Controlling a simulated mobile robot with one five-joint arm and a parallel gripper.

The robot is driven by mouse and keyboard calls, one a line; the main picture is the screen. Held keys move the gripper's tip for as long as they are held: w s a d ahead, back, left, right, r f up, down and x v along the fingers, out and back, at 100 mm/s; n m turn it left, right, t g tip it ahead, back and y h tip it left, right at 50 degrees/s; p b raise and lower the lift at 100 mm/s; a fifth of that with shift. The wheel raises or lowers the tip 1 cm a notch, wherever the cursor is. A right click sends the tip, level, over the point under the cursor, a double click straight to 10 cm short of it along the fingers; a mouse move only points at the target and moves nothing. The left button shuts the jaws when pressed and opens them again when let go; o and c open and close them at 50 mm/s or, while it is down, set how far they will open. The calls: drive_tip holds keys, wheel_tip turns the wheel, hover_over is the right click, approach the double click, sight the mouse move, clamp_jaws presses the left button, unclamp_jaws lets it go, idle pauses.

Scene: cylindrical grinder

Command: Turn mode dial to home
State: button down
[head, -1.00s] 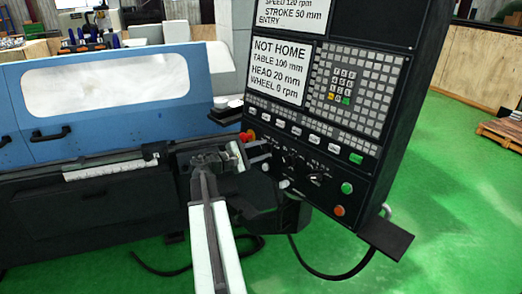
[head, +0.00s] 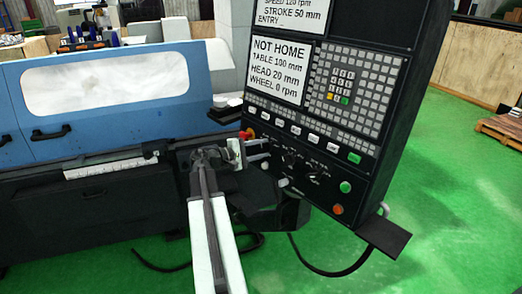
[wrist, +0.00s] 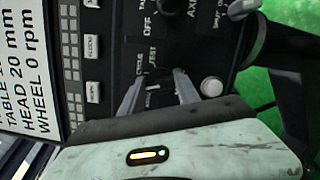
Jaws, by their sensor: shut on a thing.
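The black control panel (head: 335,120) stands right of centre in the head view. Its screen reads NOT HOME, table 100 mm, head 20 mm, wheel 0 rpm. My gripper (head: 268,150) reaches the panel's lower left part from the left. In the wrist view my gripper (wrist: 160,88) has its two grey fingers on either side of the small dark mode dial (wrist: 158,87) and is shut on it. Labels such as TEST and CYCLE show around the dial, partly covered by the fingers. The dial's pointer direction cannot be made out.
A white round knob (wrist: 211,87) sits close to the right finger in the wrist view. Green (head: 346,187) and orange (head: 337,209) buttons are lower on the panel. A blue machine cover (head: 110,95) stands at left. A dark shelf (head: 378,240) juts from the panel's bottom.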

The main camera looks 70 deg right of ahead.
drive_tip(key=c, duration=0.9)
unclamp_jaws()
drive_tip(key=shift+w+a, duration=0.2)
drive_tip(key=shift+a, duration=0.1)
drive_tip(key=v, duration=0.7)
drive_tip(key=shift+p, duration=0.4)
